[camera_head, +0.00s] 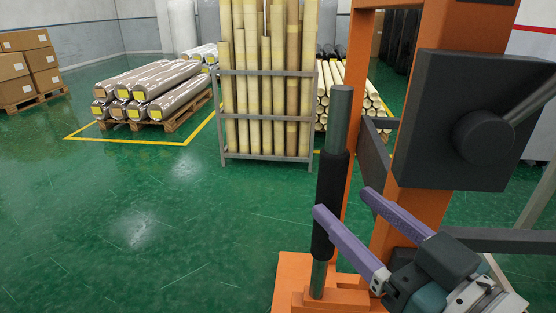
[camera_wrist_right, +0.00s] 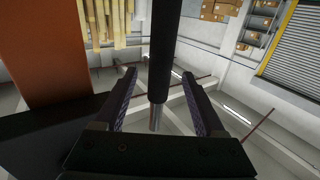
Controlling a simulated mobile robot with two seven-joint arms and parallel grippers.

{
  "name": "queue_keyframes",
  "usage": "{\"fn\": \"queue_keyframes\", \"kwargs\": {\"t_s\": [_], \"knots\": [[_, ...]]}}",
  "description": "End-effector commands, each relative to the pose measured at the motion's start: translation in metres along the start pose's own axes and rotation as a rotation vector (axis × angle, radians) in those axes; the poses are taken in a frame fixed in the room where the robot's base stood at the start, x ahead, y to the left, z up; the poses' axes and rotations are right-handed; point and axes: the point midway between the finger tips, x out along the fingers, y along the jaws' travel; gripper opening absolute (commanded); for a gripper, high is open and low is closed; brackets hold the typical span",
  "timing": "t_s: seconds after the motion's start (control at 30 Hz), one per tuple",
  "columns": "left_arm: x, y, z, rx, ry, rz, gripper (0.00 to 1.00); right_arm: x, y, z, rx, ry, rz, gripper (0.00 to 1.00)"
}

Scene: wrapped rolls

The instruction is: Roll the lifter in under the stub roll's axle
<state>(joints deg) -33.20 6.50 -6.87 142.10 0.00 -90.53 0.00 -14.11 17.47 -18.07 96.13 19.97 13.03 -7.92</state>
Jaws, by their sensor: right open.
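The lifter is an orange frame with a tall orange mast (camera_head: 396,215), a dark box with a round hub (camera_head: 455,115) and an orange foot (camera_head: 297,277) on the green floor. An upright metal post with a black sleeve (camera_head: 330,185) stands on the foot. My right gripper (camera_head: 342,202) is open at the sleeve's height, its purple fingers pointing toward the post. In the right wrist view the sleeve (camera_wrist_right: 162,50) shows between the two open fingers, with gaps at both sides. I cannot make out the stub roll or its axle. My left gripper is not in view.
A grey rack (camera_head: 268,158) of upright tubes stands ahead. Wrapped rolls (camera_head: 160,82) lie on a pallet at the back left, inside yellow floor lines. Cardboard boxes (camera_head: 28,65) stand on a pallet at the far left. The green floor at left is clear.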

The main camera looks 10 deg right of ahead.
Motion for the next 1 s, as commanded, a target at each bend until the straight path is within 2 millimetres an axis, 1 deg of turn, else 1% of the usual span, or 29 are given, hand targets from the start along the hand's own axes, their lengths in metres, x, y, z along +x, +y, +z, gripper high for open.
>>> {"fn": "queue_keyframes", "kwargs": {"t_s": [0.03, 0.2, 0.3, 0.43, 0.6, 0.83, 1.0], "knots": [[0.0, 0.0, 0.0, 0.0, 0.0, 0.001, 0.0, 0.011, 0.0, -0.002, 0.001, 0.003, 0.0, 0.72], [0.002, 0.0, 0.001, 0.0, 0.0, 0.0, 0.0, 0.043, 0.0, -0.001, 0.002, 0.003, 0.0, 0.72], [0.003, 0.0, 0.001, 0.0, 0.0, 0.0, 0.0, 0.059, -0.001, -0.001, 0.001, 0.001, -0.001, 0.72], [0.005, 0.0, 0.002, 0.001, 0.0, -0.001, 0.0, 0.074, 0.0, 0.0, 0.001, 0.0, -0.001, 0.72], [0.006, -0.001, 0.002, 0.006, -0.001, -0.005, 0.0, 0.081, -0.001, -0.001, 0.001, -0.001, -0.001, 0.72], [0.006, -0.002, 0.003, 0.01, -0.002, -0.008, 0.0, 0.081, -0.001, 0.0, 0.001, -0.002, -0.001, 0.7], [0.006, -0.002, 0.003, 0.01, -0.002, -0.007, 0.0, 0.081, -0.001, 0.0, 0.001, -0.002, -0.001, 0.51]]}}
